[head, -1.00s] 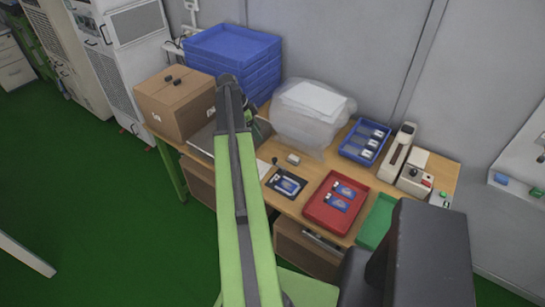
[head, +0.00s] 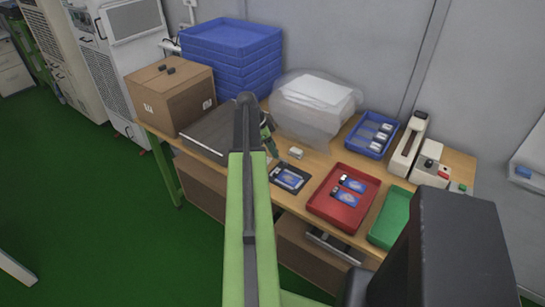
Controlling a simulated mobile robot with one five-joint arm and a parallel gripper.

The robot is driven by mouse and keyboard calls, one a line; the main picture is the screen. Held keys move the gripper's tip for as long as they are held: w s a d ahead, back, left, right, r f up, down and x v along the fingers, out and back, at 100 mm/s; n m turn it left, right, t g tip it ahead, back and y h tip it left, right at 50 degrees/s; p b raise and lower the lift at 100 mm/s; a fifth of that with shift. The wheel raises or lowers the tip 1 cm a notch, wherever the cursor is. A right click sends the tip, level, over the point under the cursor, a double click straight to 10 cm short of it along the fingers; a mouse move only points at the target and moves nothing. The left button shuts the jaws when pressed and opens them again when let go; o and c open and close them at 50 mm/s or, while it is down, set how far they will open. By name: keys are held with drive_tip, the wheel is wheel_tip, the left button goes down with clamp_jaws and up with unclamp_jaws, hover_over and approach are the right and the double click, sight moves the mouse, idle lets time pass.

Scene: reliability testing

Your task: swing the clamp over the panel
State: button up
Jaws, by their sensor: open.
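A small blue-and-white panel (head: 287,179) lies in a black fixture on the wooden table, just right of my arm. A small dark part, which looks like the clamp (head: 275,162), stands at the fixture's upper left edge; its exact position is hard to tell. My gripper (head: 270,148) is open, small in the picture and partly hidden behind my arm. It points down just above and left of the fixture, close to the clamp; I cannot tell whether they touch.
A pale small block (head: 296,153) lies behind the fixture. A red tray (head: 318,207) with cards and a green tray (head: 386,222) are to the right.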

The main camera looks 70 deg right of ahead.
drive_tip(key=shift+c, duration=0.5)
clamp_jaws()
drive_tip(key=shift+s+a, duration=0.1)
drive_tip(key=shift+a, duration=0.05)
drive_tip(key=shift+n, duration=0.3)
